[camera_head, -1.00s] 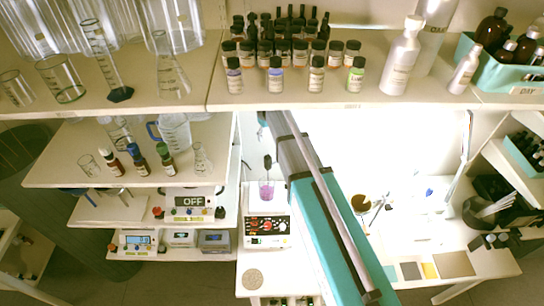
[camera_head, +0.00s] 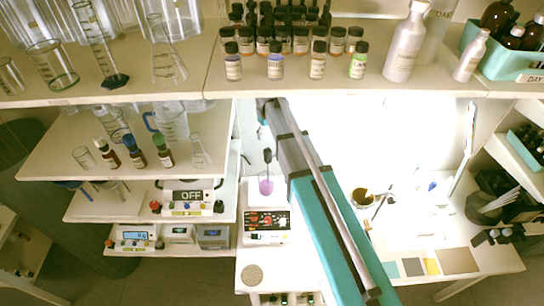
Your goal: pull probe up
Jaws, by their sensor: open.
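The probe (camera_head: 267,155) is a small dark upright piece with a thin stem, just left of my arm. Its stem runs down toward a glass beaker (camera_head: 265,184) of purple liquid; whether the tip is in the liquid is too small to tell. The beaker stands on a white hotplate-like device (camera_head: 266,226) with a red-lit dark panel. My gripper cannot be made out.
The upper shelf (camera_head: 330,91) holds rows of small bottles (camera_head: 275,66), white bottles (camera_head: 403,50) and glassware. A lower left shelf (camera_head: 62,152) holds dropper bottles and flasks. A balance showing OFF (camera_head: 187,196) stands below. The bench (camera_head: 415,238) at right has a brown-filled dish.

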